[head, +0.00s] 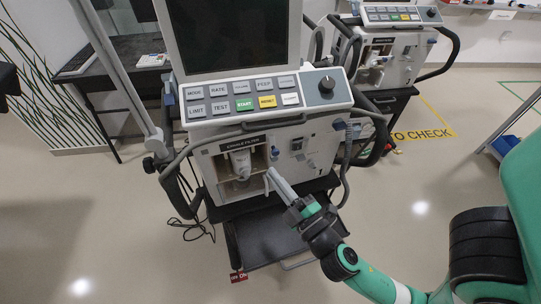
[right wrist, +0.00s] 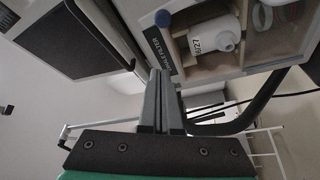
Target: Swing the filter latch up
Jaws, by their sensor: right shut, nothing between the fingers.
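The ventilator (head: 225,120) stands in the middle of the head view. Its open bay under the "EXHALE FILTER" label holds a white filter canister (head: 240,162), which also shows in the right wrist view (right wrist: 214,36). A small blue-ended part (head: 275,152), perhaps the latch, is at the bay's right side; a blue knob (right wrist: 162,18) shows beside the bay in the right wrist view. I cannot tell the latch's angle. My right gripper (head: 270,174) is shut and empty, in front of the bay's lower right, below the blue part. Contact cannot be judged. My left gripper is out of view.
The control panel (head: 255,95) and a handle bar (head: 274,121) overhang the bay. Hoses and cables (head: 345,165) hang at its right. A low shelf (head: 270,240) is below. A second ventilator (head: 395,55) stands behind right.

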